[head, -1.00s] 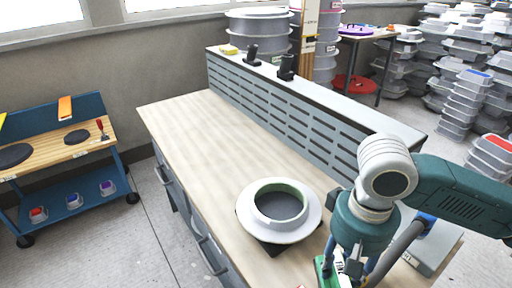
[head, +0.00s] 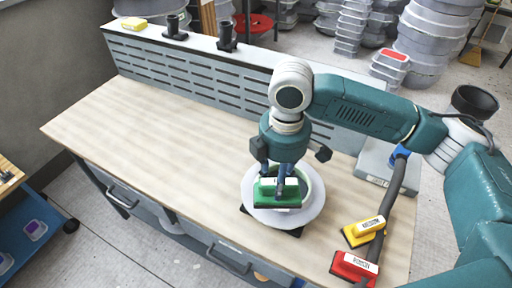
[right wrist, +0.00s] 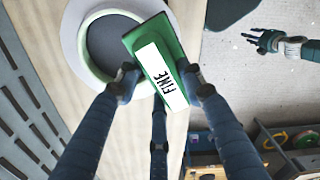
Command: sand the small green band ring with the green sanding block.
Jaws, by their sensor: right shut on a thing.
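The white round mould ring (head: 252,212) with a green band (head: 312,180) on its inner rim lies on a dark base on the bench. In the right wrist view, the green band (right wrist: 84,33) curves around a dark centre. My right gripper (head: 279,188) is shut on the green sanding block (head: 265,203), labelled FINE. The block (right wrist: 164,72) is over the ring and hides part of the band; I cannot tell whether it touches. My left gripper (right wrist: 263,40) shows only in the right wrist view, off to the side, with its fingers apart and empty.
A yellow sanding block (head: 352,236) and a red sanding block (head: 346,268) lie to the right on the bench. A grey flat box (head: 372,167) is behind them. A slotted grey panel (head: 190,72) runs along the back. The bench's left half (head: 130,125) is clear.

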